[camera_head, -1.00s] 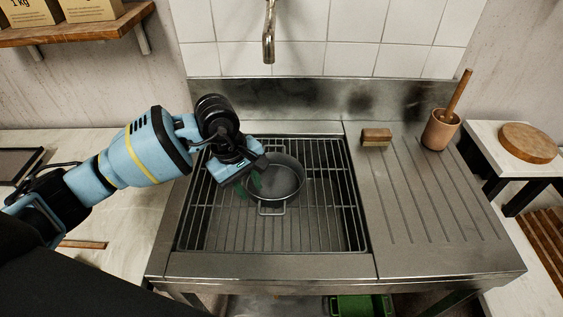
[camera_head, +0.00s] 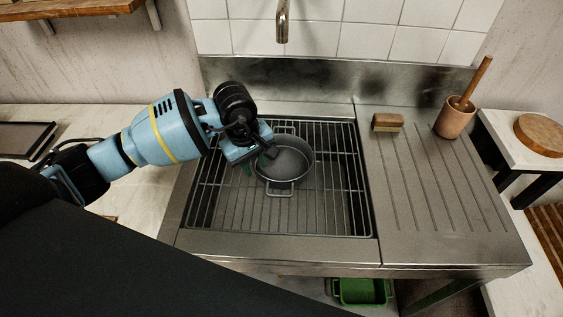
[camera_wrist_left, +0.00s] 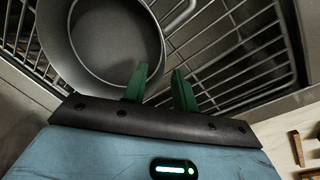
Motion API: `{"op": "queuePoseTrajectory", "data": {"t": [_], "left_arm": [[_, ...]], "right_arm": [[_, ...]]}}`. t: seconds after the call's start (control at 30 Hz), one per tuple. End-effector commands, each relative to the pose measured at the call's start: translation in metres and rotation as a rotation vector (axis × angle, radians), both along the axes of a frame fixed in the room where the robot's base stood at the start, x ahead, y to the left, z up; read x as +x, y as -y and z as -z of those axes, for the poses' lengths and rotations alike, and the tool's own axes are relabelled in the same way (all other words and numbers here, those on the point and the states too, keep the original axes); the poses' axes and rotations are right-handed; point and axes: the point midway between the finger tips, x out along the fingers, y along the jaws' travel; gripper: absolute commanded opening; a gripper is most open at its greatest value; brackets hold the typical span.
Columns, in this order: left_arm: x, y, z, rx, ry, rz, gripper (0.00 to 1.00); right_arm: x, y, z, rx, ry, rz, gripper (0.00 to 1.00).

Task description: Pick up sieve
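The sieve (camera_head: 290,162), a round grey metal vessel with a loop handle at front and back, sits upright on the wire rack over the sink. It also shows in the left wrist view (camera_wrist_left: 100,45) at upper left. My left gripper (camera_head: 257,163) is at the sieve's left rim, pointing down. In the left wrist view its two green fingers (camera_wrist_left: 159,75) stand apart, one over the sieve's inside and one outside, with the rim between them. A gap shows between the fingers. My right gripper is out of view.
The wire rack (camera_head: 335,210) fills the steel sink. A wooden brush (camera_head: 388,122) and a mortar (camera_head: 453,120) with pestle stand on the ridged drainboard (camera_head: 430,190) at right. A tap (camera_head: 283,25) hangs above the back. A green bin (camera_head: 362,291) is below.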

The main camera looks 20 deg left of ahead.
Motion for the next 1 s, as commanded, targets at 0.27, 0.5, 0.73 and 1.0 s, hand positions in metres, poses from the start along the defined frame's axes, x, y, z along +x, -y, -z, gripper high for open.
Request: {"op": "queuePoseTrajectory", "data": {"t": [0.27, 0.5, 0.73, 1.0], "left_arm": [[0.002, 0.003, 0.027, -0.001, 0.002, 0.000, 0.28], [0.002, 0.003, 0.028, 0.000, 0.002, 0.000, 0.27], [0.002, 0.003, 0.028, 0.000, 0.002, 0.000, 0.00], [0.003, 0.003, 0.027, -0.002, 0.004, 0.000, 0.00]], "right_arm": [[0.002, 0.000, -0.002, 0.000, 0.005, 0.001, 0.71], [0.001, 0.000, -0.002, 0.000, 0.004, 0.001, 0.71], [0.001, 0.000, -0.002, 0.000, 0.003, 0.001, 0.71], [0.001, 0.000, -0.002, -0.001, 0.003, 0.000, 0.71]]}}
